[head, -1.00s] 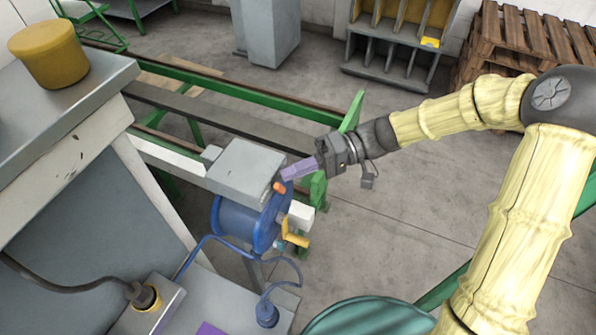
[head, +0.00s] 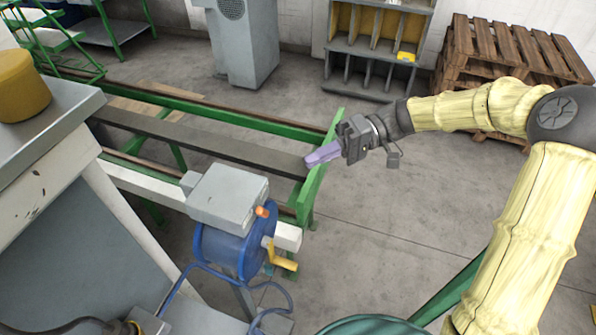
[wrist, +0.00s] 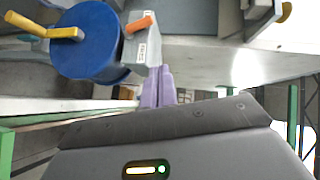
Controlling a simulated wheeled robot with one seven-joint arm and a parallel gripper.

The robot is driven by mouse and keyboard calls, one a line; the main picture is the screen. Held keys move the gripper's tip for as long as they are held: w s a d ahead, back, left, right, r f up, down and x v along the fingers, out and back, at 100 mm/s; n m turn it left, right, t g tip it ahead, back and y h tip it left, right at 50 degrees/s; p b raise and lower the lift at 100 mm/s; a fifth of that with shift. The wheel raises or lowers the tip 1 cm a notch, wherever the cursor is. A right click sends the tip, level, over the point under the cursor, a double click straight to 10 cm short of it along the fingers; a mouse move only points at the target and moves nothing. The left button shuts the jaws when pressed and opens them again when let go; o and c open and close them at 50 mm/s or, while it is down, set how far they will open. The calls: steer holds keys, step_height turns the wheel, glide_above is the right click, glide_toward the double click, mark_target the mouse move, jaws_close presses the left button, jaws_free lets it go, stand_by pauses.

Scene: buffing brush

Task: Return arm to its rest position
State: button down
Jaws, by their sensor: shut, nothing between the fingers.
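My gripper (head: 322,155) has purple fingers that are shut with nothing between them. In the head view it is held up in the air near the end of the green rail frame, above and to the right of the blue buffing machine (head: 222,250). In the wrist view the fingers (wrist: 158,88) show close together, and the blue machine (wrist: 85,42) is at the upper left with its orange knob and yellow handle. My gripper appears apart from the machine. No buffing brush can be made out.
A grey metal box (head: 229,197) sits on the blue machine. The green rail frame (head: 316,170) runs behind it. A workbench with a yellow container (head: 22,86) stands at left. Wooden pallets (head: 510,55) and a shelf rack (head: 372,48) are at the back. The floor at right is open.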

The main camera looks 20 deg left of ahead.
steer(key=v, duration=0.2)
steer(key=shift+w+d+r, duration=0.15)
steer(key=shift+w+d, duration=0.05)
steer(key=shift+w, duration=0.05)
stand_by(0.3)
steer(key=s+d+f+m+t+h, duration=0.45)
steer(key=d+f+h, duration=0.25)
steer(key=f, duration=0.4)
steer(key=s+d+f+m+t+h+b, duration=0.1)
steer(key=s+d+m+t+h, duration=0.2)
steer(key=d, duration=1.2)
steer(key=m+t+h, duration=0.2)
steer(key=t, duration=0.3)
steer(key=shift+d+f+m, duration=0.2)
steer(key=shift+f+m, duration=0.05)
steer(key=shift+m, duration=0.1)
steer(key=shift+s, duration=0.1)
